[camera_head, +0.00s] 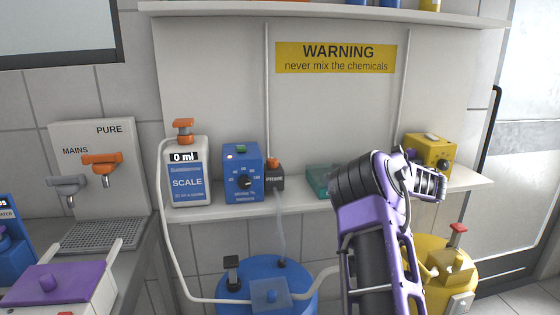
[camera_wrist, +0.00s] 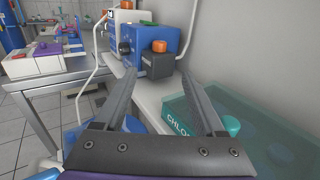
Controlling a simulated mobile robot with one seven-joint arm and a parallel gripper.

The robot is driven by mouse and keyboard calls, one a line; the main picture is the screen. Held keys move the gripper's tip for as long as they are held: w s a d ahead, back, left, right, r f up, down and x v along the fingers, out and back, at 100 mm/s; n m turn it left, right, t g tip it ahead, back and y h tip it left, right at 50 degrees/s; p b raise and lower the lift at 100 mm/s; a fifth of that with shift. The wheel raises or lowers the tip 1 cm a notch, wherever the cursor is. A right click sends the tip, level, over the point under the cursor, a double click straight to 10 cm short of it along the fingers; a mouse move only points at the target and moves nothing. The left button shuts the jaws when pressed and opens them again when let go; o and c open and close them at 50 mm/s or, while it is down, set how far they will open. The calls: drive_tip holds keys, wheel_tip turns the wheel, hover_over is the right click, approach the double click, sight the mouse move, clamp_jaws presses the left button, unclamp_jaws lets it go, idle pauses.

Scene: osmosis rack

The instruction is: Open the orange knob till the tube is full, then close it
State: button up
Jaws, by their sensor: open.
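An orange knob (camera_head: 183,130) sits on top of the white scale unit (camera_head: 204,170), whose display reads 0 ml. An orange tap (camera_head: 102,160) is on the PURE panel beside a grey MAINS tap. A small orange cap (camera_head: 272,162) tops the dark PRIME box (camera_head: 274,178); it also shows in the wrist view (camera_wrist: 159,46). A whitish tube (camera_head: 165,230) runs from the scale's top down to the blue drum; its fill cannot be told. My gripper (camera_wrist: 159,74) is open and empty, with the PRIME box beyond its fingertips.
A blue dial box (camera_head: 242,172) stands between scale and PRIME box. A teal CHLO-labelled box (camera_wrist: 202,117) is close on the right of my gripper. A yellow box (camera_head: 428,152) is at the shelf's right end. Blue (camera_head: 300,293) and yellow drums stand below the shelf (camera_head: 210,214).

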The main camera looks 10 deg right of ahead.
sight(280, 168)
drive_tip(key=x, duration=1.7)
drive_tip(key=shift+a+r, duration=0.1)
drive_tip(key=shift+a, duration=0.05)
clamp_jaws()
